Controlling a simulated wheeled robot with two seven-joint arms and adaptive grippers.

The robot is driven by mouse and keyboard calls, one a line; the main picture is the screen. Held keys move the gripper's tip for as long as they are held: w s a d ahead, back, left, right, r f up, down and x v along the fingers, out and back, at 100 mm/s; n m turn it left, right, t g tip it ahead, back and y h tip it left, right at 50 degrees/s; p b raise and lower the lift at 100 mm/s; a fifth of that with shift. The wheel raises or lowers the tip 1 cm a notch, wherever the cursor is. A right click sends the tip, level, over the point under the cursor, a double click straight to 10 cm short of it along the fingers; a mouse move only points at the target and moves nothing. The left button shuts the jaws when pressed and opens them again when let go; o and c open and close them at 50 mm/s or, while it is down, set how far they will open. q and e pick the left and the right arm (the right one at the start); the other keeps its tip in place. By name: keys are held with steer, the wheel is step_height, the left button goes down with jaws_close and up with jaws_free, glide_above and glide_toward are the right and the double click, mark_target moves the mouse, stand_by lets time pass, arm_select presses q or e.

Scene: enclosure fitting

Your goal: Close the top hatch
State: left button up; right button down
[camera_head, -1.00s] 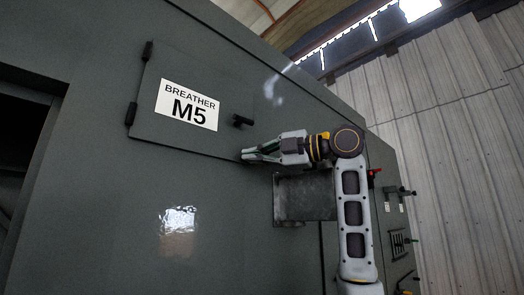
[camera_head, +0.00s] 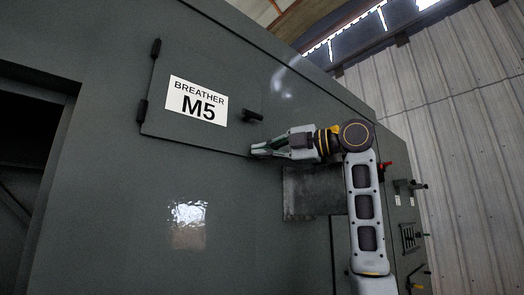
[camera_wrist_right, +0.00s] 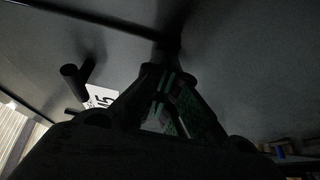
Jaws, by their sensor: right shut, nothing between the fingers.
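The top hatch (camera_head: 180,70) is a dark grey panel with a white "BREATHER M5" label (camera_head: 197,101), hinged on its left side. It looks close to the enclosure face; I cannot tell whether it is fully flush. Its black handle (camera_head: 253,116) sticks out right of the label. My right gripper (camera_head: 256,150) is shut and empty, with its fingertips at the hatch's lower right corner, below the handle. Whether they touch is unclear. The wrist view is dark and shows the fingers (camera_wrist_right: 165,85), the handle (camera_wrist_right: 76,78) and part of the label (camera_wrist_right: 101,96). My left gripper is out of view.
A grey box-like bracket (camera_head: 310,192) juts from the enclosure just below my right gripper. A dark opening (camera_head: 32,150) is at the left. Several handles and a vent (camera_head: 409,237) are on the right side. The enclosure face below the hatch is flat.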

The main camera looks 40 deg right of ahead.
steer(key=v, duration=1.1)
steer(key=shift+s, duration=0.4)
